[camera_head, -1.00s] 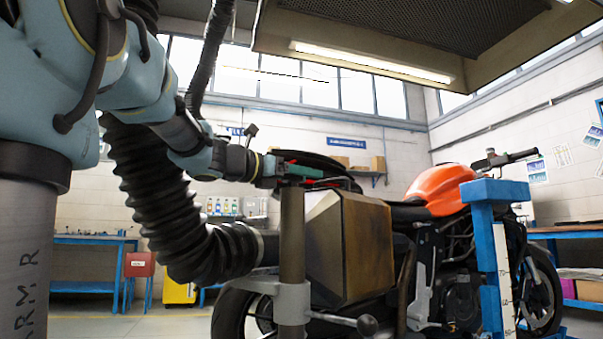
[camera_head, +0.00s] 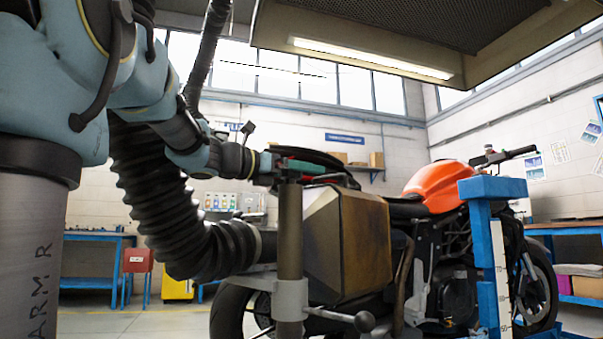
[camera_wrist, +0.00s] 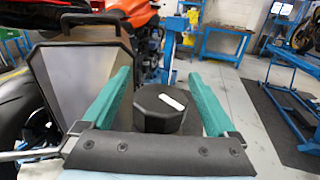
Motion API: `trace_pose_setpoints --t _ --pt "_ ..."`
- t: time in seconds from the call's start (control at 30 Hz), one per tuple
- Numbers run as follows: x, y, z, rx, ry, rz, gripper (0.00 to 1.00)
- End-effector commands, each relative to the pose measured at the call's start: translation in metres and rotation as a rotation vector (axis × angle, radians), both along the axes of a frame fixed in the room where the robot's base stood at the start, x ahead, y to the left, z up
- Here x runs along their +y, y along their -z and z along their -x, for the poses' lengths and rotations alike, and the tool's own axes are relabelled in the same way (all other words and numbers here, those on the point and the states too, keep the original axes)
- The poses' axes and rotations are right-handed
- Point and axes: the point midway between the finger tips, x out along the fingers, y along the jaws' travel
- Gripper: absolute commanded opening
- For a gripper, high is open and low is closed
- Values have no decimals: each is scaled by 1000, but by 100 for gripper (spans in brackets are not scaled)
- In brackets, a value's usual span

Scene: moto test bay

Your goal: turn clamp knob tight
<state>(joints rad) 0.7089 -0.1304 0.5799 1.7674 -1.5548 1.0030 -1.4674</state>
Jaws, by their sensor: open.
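A black many-sided knob (camera_wrist: 158,108) with a white mark on its top shows in the wrist view. It lies between the two green fingers of my gripper (camera_wrist: 160,95), which is open with gaps on both sides. In the head view my gripper (camera_head: 300,167) is at the top of an upright metal post (camera_head: 290,230). The knob is hard to make out there. A grey clamp collar (camera_head: 291,298) goes around the post lower down, with a lever ending in a ball (camera_head: 364,321).
A metal box-shaped case (camera_head: 345,245) stands just right of the post, close to my gripper; it also shows in the wrist view (camera_wrist: 85,75). An orange motorcycle (camera_head: 437,187) and a blue post (camera_head: 482,250) are further right. A ribbed black hose (camera_head: 165,210) hangs behind my arm.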

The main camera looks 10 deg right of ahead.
Motion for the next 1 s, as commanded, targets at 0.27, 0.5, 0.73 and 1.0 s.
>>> trace_pose_setpoints --t 0.27,0.5,0.73,1.0 --pt "5 -1 2 0 -1 1 92" --pt "41 -4 18 0 -3 2 92" --pt "80 -3 36 0 -2 2 92" --pt "99 -1 45 0 0 1 92"
